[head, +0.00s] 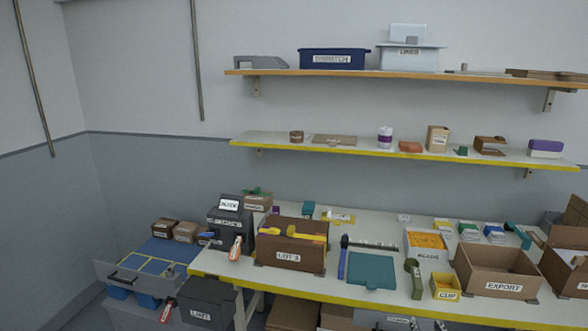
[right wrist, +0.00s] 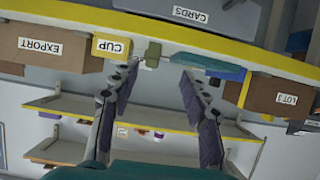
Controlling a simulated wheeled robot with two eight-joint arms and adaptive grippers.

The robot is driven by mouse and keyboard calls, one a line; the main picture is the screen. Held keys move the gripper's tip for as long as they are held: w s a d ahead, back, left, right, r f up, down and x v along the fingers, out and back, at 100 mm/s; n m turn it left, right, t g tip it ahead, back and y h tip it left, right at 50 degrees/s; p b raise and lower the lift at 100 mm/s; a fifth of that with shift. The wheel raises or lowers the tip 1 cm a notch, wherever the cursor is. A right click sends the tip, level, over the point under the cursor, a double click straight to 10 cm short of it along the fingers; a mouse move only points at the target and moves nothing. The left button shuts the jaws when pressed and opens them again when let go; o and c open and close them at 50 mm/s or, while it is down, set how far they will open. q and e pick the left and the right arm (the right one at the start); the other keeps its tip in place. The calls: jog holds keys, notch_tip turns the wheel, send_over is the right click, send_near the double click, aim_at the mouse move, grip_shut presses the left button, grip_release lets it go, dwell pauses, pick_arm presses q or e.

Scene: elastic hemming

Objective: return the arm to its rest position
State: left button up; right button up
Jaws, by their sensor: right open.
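My right gripper (right wrist: 160,71) is open in the right wrist view, its two fingers apart with nothing between them. In the head view only small tips of it (head: 427,325) seem to show at the bottom edge, below the table's yellow front edge. It is apart from the things on the table. My left gripper is not in view.
Shelves (head: 400,148) hang behind. A drawer (head: 140,280) stands out at left.

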jog(key=s+a+r+n+g+y, duration=0.1)
jog(key=s+a+r, duration=0.25)
jog(key=a, duration=0.35)
jog(key=s+a+r+n+g+y, duration=0.1)
jog(key=s+a+r+g+y, duration=0.1)
jog(key=s+a, duration=0.3)
jog(key=s+a+g, duration=0.1)
jog(key=s+a, duration=0.2)
jog(key=s, duration=0.4)
jog(key=s+a+g, duration=0.2)
jog(key=s+a, duration=0.2)
jog(key=s, duration=0.3)
jog(key=shift+n, duration=0.3)
